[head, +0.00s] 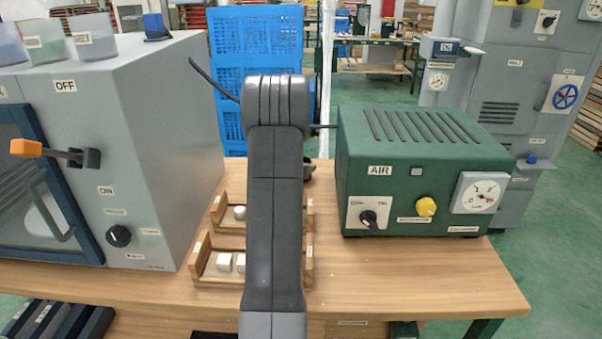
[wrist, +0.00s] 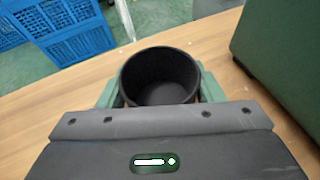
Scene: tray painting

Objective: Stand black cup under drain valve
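The black cup (wrist: 160,75) is upright in the wrist view, its open mouth facing my camera and its inside looking empty. My gripper (wrist: 160,92) has its green fingers on either side of the cup. I cannot tell whether they press on it, or whether the cup rests on the table. In the head view my arm hides most of the gripper and cup; a dark piece shows just right of the arm. The green AIR unit (head: 425,170) has a black knob, a yellow knob and a gauge. I cannot make out which part is the drain valve.
A grey oven-like machine (head: 150,150) with an orange-tipped handle stands at the left of the wooden table (head: 400,275). Wooden racks (head: 215,265) with white pieces lie behind my arm. Table front right is clear. Blue crates (head: 228,60) stand beyond.

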